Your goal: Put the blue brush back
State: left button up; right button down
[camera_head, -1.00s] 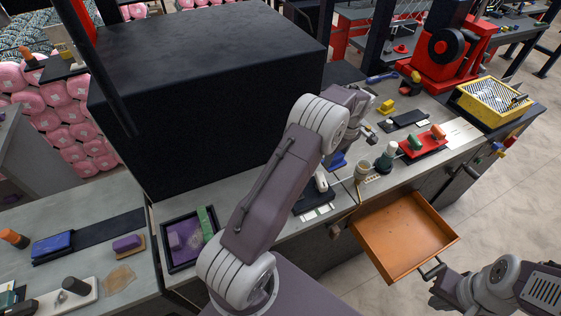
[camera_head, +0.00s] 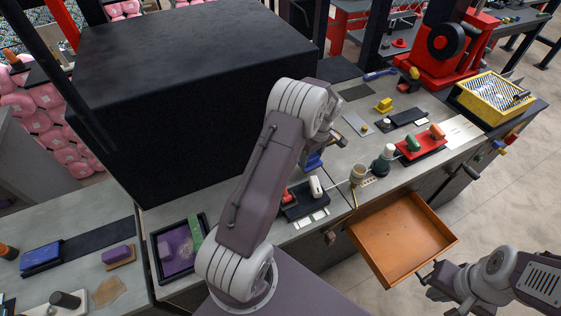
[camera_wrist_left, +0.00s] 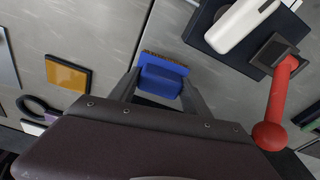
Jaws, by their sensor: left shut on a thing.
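My left gripper (camera_wrist_left: 160,92) is shut on the blue brush (camera_wrist_left: 162,76), with a finger on each side of its body. The brush's brown bristle edge faces away from the wrist in the left wrist view. The brush also shows in the head view (camera_head: 314,160), just right of my left forearm, over or at the grey counter. I cannot tell whether it touches the counter. My right gripper (camera_head: 428,277) is at the front corner of the open orange drawer, by its handle. Its fingers are too small and dark to read.
A black tray with a white piece (camera_head: 316,186) and a red-handled tool (camera_wrist_left: 278,100) lie close to the brush. A yellow-orange square (camera_wrist_left: 68,75) lies on the counter. The orange drawer (camera_head: 400,238) stands open. A large black box (camera_head: 190,90) stands behind.

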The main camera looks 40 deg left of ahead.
pick_arm(q)
jog(key=s+a, duration=0.1)
jog(key=a, duration=0.1)
jog(key=s+a+p, duration=0.1)
jog(key=s+a, duration=0.1)
jog(key=s+a+p, duration=0.1)
jog(key=s+a, duration=0.1)
jog(key=shift+s+a+r, duration=0.1)
jog(key=shift+s+r, duration=0.1)
jog(key=shift+r, duration=0.1)
jog(key=shift+s+a+f, duration=0.1)
jog(key=shift+a+f, duration=0.1)
jog(key=shift+a, duration=0.2)
jog(key=shift+s+a+p, duration=0.1)
jog(key=shift+a+p, duration=0.05)
jog(key=shift+p, duration=0.15)
jog(key=shift+s+a+r+p, duration=0.2)
jog(key=shift+s+a+p, duration=0.2)
jog(key=shift+s+a, duration=0.15)
notch_tip(320, 180, down, 3)
jog(key=shift+s+r+p, duration=0.1)
jog(key=shift+p, duration=0.6)
jog(key=shift+a+f, duration=0.1)
jog(key=shift+f, duration=0.3)
jog(key=shift+f+b, duration=0.3)
jog(key=shift+b, duration=0.2)
jog(key=o, duration=1.5)
jog(key=shift+r, duration=0.1)
jog(key=shift+c, duration=0.2)
